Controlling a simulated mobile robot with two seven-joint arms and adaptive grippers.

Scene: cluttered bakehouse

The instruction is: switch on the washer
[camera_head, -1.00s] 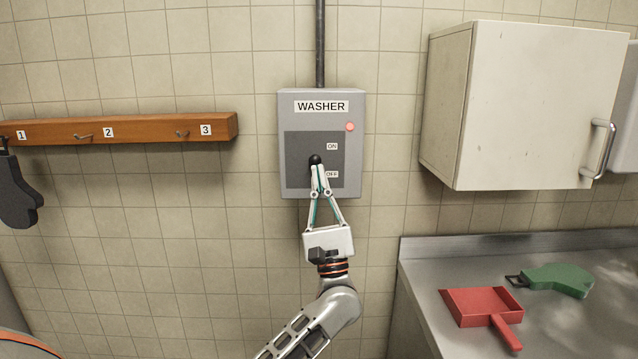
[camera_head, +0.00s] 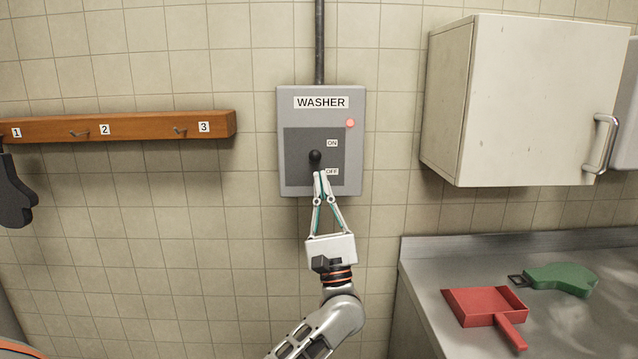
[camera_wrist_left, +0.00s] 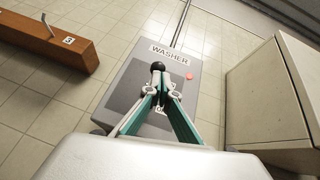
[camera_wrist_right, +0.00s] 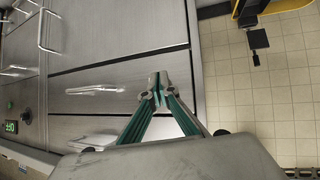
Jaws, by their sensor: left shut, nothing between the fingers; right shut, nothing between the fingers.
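The grey washer switch box (camera_head: 321,188) is on the tiled wall, with a "WASHER" label, "ON" above "OFF" marks and a red light (camera_head: 350,124). Its black ball-ended lever (camera_head: 315,156) shows in the head view, nearer the middle of the dark panel. My left gripper (camera_head: 319,174) is shut and empty, its tips just below the ball, near the OFF mark. In the left wrist view the lever ball (camera_wrist_left: 158,67) is just beyond the fingertips; contact is unclear. My right gripper (camera_wrist_right: 157,77) is shut and empty, away from the box, before metal drawer fronts.
A wooden hook rail (camera_head: 130,127) with a dark mitt (camera_head: 15,195) is at left. The wall below the box is clear.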

